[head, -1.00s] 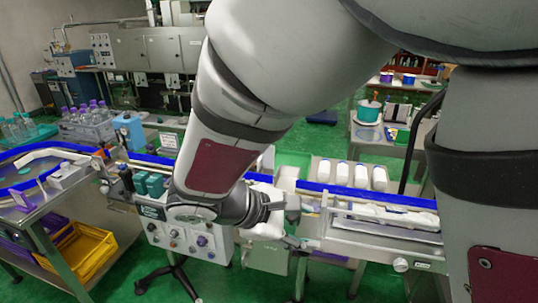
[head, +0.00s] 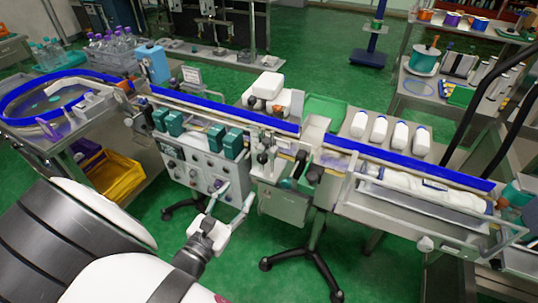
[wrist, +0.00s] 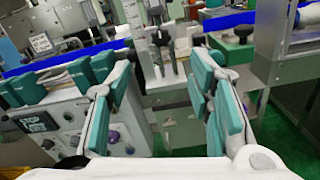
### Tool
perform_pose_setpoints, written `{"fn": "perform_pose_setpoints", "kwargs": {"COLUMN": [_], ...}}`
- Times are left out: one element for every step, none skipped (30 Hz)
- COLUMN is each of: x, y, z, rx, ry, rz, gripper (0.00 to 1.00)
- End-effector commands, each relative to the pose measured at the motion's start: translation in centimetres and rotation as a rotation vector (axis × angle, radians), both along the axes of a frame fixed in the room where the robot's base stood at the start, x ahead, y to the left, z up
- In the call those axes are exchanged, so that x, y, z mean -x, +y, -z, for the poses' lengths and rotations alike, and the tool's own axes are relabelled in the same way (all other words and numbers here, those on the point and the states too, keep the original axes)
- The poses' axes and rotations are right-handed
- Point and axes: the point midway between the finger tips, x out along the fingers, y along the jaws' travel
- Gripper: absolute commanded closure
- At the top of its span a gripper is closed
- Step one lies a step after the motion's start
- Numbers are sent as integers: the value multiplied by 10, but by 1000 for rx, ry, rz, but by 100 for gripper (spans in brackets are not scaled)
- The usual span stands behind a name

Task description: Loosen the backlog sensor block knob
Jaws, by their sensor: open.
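My gripper (head: 230,206) is open and empty, in front of the sleeve applicator's control panel. In the wrist view my gripper (wrist: 160,85) shows teal pads on both fingers, wide apart. Between and beyond the fingertips stands a small metal block (wrist: 150,60) with a dark knob (wrist: 160,37) on top, apart from the pads. In the head view a dark knob (head: 262,157) shows on the block at the middle of the conveyor line. No label marks the backlog sensor block, so I cannot tell for sure which knob is its knob.
The control panel (head: 205,165) with teal boxes on top is close to my gripper's left. A blue-railed conveyor (head: 410,165) runs right, with white bottles (head: 379,130) behind it. A yellow crate (head: 113,177) sits below at left. Green floor (head: 245,275) is open in front.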

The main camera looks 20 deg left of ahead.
Motion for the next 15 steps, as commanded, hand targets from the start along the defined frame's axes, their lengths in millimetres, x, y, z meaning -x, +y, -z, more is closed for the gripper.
{"fn": "perform_pose_setpoints", "kwargs": {"x": [-8,-12,-18,-24,-30,-38,-44,-50,-58,-64,-70,-78,-83,-89,-96], "y": [-1,-2,-3,-3,-4,-4,-5,-5,-6,-7,-7,-8,-8,-9,-9], "z": [0,1,1,1,1,1,1,1,1,1,1,1,1,1,1], "rx": [-1,-1,-2,-2,-3,-3,-3,-3,-3,-3,-3,-3,-3,-3,-3], "ry": [0,-1,-1,-1,-1,-1,-1,-1,0,0,1,-1,0,0,1], "rz": [3,4,5,6,6,6,7,7,7,7,8,7,6,7,8], "gripper": [53,53,53,53,53,53,53,53,53,53,53,53,53,53,53]}}
